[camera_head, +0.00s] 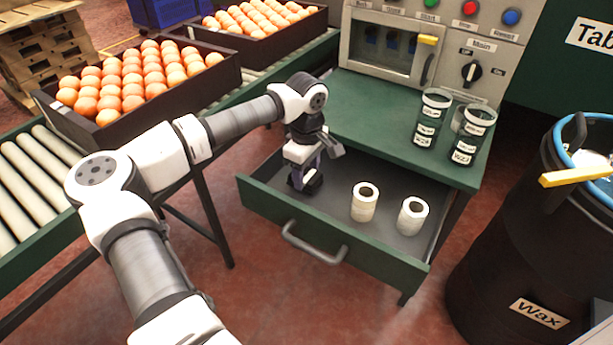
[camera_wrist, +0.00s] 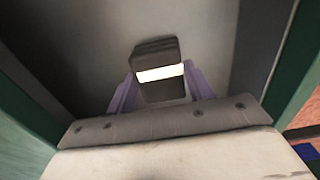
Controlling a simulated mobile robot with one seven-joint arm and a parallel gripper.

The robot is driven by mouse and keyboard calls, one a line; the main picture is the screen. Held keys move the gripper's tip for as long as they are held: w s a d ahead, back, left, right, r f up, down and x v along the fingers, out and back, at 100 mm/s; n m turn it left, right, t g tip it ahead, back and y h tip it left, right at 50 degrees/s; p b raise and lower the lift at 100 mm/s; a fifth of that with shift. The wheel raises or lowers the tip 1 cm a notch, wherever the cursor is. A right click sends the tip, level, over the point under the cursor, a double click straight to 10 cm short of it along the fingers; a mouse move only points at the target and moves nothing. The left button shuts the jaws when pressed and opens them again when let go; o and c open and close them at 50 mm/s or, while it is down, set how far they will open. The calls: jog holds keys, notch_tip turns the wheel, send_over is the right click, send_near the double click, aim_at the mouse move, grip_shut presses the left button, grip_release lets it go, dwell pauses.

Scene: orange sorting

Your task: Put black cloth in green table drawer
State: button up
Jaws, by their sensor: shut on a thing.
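The green table drawer (camera_head: 300,233) is pulled open below the green table (camera_head: 385,110). My gripper (camera_head: 303,184) points down inside the left part of the drawer. In the wrist view my gripper (camera_wrist: 160,92) has its purple fingers on either side of a folded black cloth (camera_wrist: 156,52) with a pale band and is shut on it. In the head view the black cloth (camera_head: 312,183) shows only as a small dark shape at the fingertips. I cannot tell whether it touches the drawer floor.
Two white rolls, one at the middle (camera_head: 364,203) and one at the right (camera_head: 412,216), stand in the drawer. Two labelled cups (camera_head: 430,118) stand on the table. A black Wax barrel (camera_head: 510,250) is at the right. A conveyor (camera_head: 30,180) with crates of oranges (camera_head: 200,105) is at the left.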

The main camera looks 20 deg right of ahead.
jog(key=shift+f, duration=0.65)
jog(key=shift+f, duration=0.15)
jog(key=o, duration=1)
